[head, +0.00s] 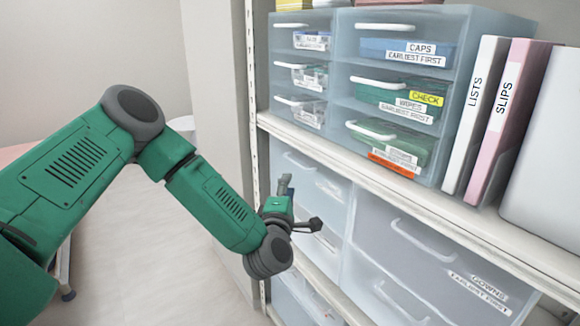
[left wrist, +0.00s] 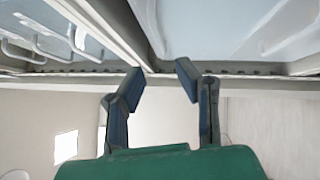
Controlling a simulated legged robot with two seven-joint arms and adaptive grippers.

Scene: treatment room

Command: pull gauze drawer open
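Clear drawers with white handles fill the shelving at right. I cannot read "gauze" on any label. The upper unit has a caps drawer (head: 405,50), a drawer with a yellow check label (head: 426,98) and one with an orange label (head: 393,164); its smaller left drawers (head: 302,75) have labels too small to read. Below the shelf, my left gripper (head: 300,206) is in front of the left column of larger drawers (head: 312,178) and partly covers them. In the left wrist view the left gripper (left wrist: 161,77) has its fingers apart, with nothing between them. My right gripper is not in view.
The shelf edge (head: 400,212) runs above the lower drawers, including the gowns drawer (head: 420,240). A white lists binder (head: 476,118) and a pink slips binder (head: 507,120) stand at right. The floor (head: 150,250) at left is open.

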